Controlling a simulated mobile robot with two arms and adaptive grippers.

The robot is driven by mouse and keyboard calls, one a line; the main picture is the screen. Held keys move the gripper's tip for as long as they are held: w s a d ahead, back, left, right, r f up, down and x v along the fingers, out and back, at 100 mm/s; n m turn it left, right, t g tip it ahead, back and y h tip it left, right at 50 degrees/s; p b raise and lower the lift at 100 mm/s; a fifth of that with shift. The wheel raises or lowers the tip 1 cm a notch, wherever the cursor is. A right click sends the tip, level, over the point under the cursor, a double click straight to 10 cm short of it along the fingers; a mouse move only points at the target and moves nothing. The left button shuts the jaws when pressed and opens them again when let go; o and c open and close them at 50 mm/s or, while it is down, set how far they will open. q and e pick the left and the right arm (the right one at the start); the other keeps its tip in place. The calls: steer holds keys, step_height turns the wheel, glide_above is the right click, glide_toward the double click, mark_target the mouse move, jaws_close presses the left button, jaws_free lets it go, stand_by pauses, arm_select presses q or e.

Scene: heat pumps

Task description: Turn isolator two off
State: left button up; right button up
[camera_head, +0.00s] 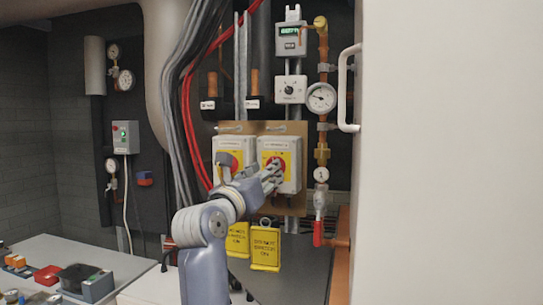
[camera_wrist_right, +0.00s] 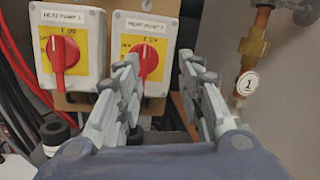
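Isolator two (camera_head: 293,152) is the right of two grey boxes with a yellow plate on the wall board. In the right wrist view, isolator two (camera_wrist_right: 168,28) has a label that seems to read heat pump 2. Its red knob (camera_wrist_right: 148,60) is partly hidden behind my gripper's left finger, so its exact angle is unclear. My right gripper (camera_head: 272,173) is in front of isolator two's lower part. In the wrist view the right gripper (camera_wrist_right: 160,68) is open, its fingers apart with nothing between them. My left gripper is not in view.
Isolator one (camera_head: 222,148) is close on the left, its red handle (camera_wrist_right: 62,52) upright. Copper pipework with a gauge (camera_head: 321,98) and red valve handle (camera_head: 318,233) is on the right, beside a large white panel (camera_head: 440,150).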

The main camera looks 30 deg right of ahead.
mark_target(273, 158)
steer(key=w+d+y+p, duration=0.1)
steer(key=w+d, duration=0.1)
steer(key=w+d+r+p, duration=0.1)
steer(key=w+d+p, duration=0.1)
steer(key=w+d+r+m+y+p, duration=0.1)
steer(key=w, duration=0.1)
steer(key=shift+w+d+r+t+y, duration=0.15)
steer(key=shift+d+t+y, duration=0.15)
steer(key=shift+d, duration=0.1)
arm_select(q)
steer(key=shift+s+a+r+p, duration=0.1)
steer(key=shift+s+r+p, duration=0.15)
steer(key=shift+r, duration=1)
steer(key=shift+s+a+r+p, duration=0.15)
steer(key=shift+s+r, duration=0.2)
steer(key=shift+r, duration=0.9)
arm_select(e)
steer(key=shift+w+d, duration=0.45)
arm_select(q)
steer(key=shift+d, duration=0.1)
arm_select(e)
jaws_close()
